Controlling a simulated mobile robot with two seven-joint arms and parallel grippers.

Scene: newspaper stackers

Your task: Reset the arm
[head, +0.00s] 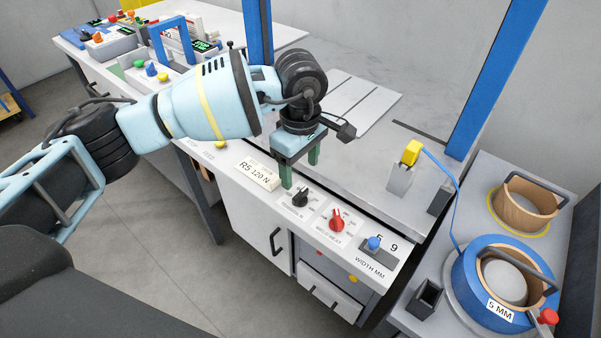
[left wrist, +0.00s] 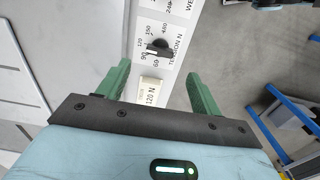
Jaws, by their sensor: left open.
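My left arm reaches in from the left in the head view. My left gripper (head: 300,172) points down over the front control panel (head: 262,206), with its green fingers apart and nothing between them. It hovers near the black tension knob (head: 300,197) and the label reading R5 120 N (head: 257,174). In the left wrist view, the open gripper (left wrist: 160,90) shows its two fingers on either side of the cream label (left wrist: 151,91), with the black tension knob (left wrist: 158,46) beyond them. My right gripper is in neither view.
A red weld heat knob (head: 337,219) and a blue width knob (head: 374,243) sit further right on the panel. A blue strap roll (head: 478,290) labelled 5 MM stands at the right, its strap leading to a yellow-topped block (head: 411,152). Blue posts (head: 493,80) rise behind.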

